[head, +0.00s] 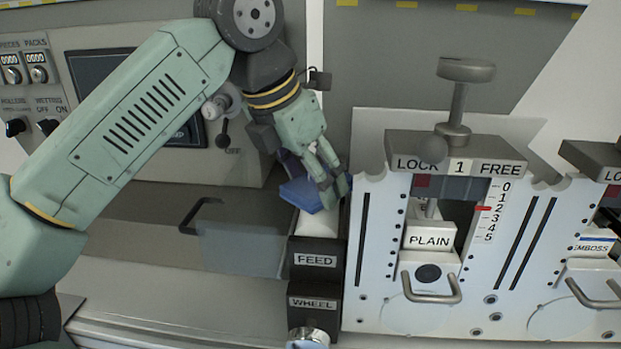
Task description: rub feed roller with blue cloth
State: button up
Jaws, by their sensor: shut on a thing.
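The blue cloth (300,194) is a folded pad in the fingers of my gripper (335,193), near the middle of the head view. My gripper points down and is shut on the cloth. The cloth sits at the top of a white roller (317,224), just above the black block labelled FEED (316,260). The cloth and fingers hide the roller's upper part. I cannot tell whether the cloth touches the roller.
A white panel with a LOCK 1 FREE bar (457,158) stands close on the right. A control panel (60,62) is at the left. A grey ledge (130,275) lies clear at lower left.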

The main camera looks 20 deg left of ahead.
aim_at(311, 198)
jog(key=shift+w+a+f+p, duration=0.1)
jog(key=shift+w+a+p, duration=0.1)
jog(key=shift+w, duration=0.5)
jog(key=shift+w+a+p, duration=0.15)
jog(key=shift+w+a, duration=0.05)
jog(key=shift+w, duration=0.5)
jog(key=shift+w+a+p, duration=0.25)
jog(key=shift+w+p, duration=0.1)
jog(key=shift+w, duration=0.45)
jog(key=shift+w+a+p, duration=0.2)
jog(key=shift+w+p, duration=0.1)
jog(key=shift+w, duration=0.45)
jog(key=shift+s+d+f+b, duration=0.1)
jog(key=shift+s+d+b, duration=0.05)
jog(key=shift+s+b, duration=0.25)
jog(key=shift+s+d+f+b, duration=0.1)
jog(key=shift+s+b, duration=0.15)
jog(key=shift+s, duration=0.25)
jog(key=shift+s+d+r+b, duration=0.1)
jog(key=shift+s+d+b, duration=0.3)
jog(key=shift+s, duration=0.9)
jog(key=shift+s+d+r+b, duration=0.1)
jog(key=shift+s+d+b, duration=0.3)
jog(key=shift+s, duration=0.95)
jog(key=shift+s+d+b, duration=0.35)
jog(key=shift+s+b, duration=0.1)
jog(key=shift+s, duration=0.85)
notch_tip(311, 198, up, 6)
jog(key=p, duration=0.5)
jog(key=shift+a, duration=0.1)
